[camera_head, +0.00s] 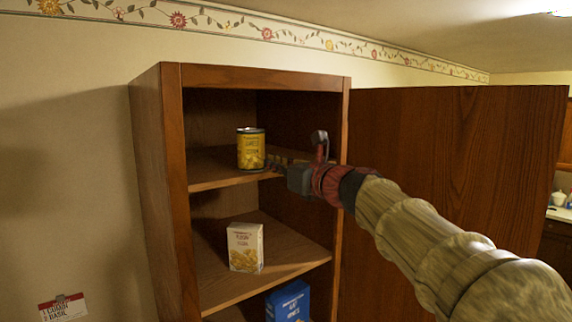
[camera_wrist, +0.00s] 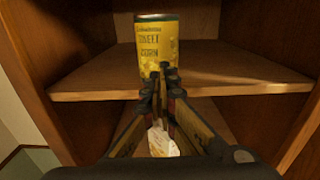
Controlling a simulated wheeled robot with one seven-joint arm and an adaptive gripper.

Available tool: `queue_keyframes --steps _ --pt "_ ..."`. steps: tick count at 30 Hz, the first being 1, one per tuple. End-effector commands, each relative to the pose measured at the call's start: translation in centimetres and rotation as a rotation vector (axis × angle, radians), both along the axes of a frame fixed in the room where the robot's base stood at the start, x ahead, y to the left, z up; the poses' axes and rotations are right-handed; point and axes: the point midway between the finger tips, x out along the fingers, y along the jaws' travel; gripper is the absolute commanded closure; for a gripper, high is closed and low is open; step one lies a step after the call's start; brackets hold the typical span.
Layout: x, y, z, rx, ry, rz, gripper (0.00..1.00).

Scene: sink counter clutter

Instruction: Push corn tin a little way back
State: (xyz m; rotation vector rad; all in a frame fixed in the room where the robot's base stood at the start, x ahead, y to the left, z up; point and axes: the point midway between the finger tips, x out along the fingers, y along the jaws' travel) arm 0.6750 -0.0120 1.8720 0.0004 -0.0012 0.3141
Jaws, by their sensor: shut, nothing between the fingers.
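The corn tin (camera_head: 251,149) is yellow with a dark top and stands upright near the front edge of the upper shelf (camera_head: 212,180). In the wrist view the tin (camera_wrist: 157,40) shows its sweet corn label. My gripper (camera_head: 273,163) is shut and empty, its fingertips right at the tin's lower front. In the wrist view the closed fingertips (camera_wrist: 161,76) overlap the tin's lower edge. I cannot tell whether they touch it.
A white and yellow box (camera_head: 245,247) stands on the shelf below, and a blue box (camera_head: 288,301) stands lower still. The cabinet's right post (camera_head: 340,200) is close to my wrist. The open door (camera_head: 450,150) is to the right. Free shelf lies behind the tin.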

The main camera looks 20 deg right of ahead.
Motion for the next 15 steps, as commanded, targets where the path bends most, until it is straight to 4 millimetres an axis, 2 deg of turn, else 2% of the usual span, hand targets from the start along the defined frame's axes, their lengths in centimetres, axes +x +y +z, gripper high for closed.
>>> queue_keyframes --steps 1,6,15 --pt "0.9 0.3 0.0 0.001 0.003 0.003 1.00" --pt "2.6 0.9 0.0 0.001 0.001 0.001 1.00" --pt "3.3 1.1 -0.1 -0.001 0.001 0.000 1.00"
